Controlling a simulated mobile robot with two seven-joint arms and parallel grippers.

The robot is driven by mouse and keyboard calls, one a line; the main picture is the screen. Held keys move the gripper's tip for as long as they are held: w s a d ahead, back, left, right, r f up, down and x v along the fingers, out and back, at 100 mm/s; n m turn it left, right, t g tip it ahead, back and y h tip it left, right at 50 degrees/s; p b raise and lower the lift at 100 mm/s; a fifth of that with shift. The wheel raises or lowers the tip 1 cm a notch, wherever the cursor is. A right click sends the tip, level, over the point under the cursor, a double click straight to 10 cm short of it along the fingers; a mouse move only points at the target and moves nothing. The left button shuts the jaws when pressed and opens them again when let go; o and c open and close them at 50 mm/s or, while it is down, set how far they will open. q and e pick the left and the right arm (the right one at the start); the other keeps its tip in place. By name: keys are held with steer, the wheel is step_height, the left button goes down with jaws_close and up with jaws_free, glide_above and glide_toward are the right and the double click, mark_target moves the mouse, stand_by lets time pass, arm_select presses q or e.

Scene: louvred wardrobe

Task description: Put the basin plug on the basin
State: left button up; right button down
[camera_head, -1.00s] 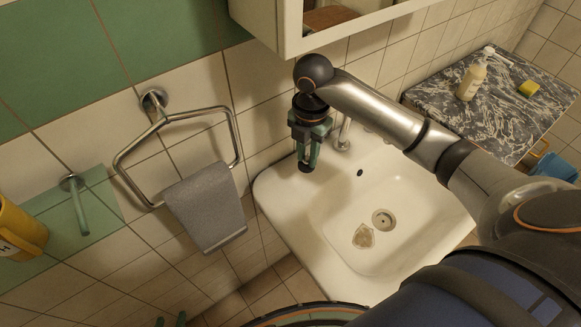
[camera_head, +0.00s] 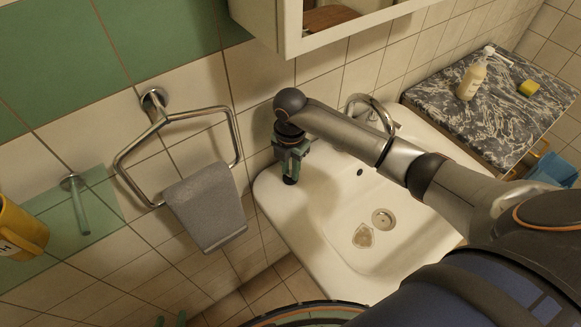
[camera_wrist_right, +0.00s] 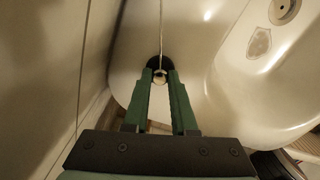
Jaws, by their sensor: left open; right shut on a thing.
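The white basin (camera_head: 290,215) stands against the tiled wall, with its drain (camera_head: 383,219) in the bowl and an irregular patch near it. My right gripper (camera_head: 290,172) is over the basin's back-left corner and is shut on the dark basin plug (camera_head: 290,181). In the right wrist view, the plug (camera_wrist_right: 160,66) is a dark round piece with a shiny metal part between the fingertips (camera_wrist_right: 160,80). The white ledge lies close below; I cannot tell whether the plug touches it. Only the green fingertips of my left gripper (camera_head: 171,320) show at the bottom edge, apart and empty.
The curved metal tap (camera_head: 372,103) rises behind my right arm. A towel ring (camera_head: 125,155) with a grey towel (camera_head: 205,205) hangs left of the basin. A white cabinet (camera_head: 290,25) is above. A marbled counter (camera_head: 490,118) with a soap bottle (camera_head: 471,80) stands right.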

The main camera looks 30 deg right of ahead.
mark_target(290, 172)
steer(key=c, duration=0.7)
jaws_free()
steer(key=shift+f, duration=0.1)
step_height(290, 172, up, 12)
steer(key=shift+r, duration=0.15)
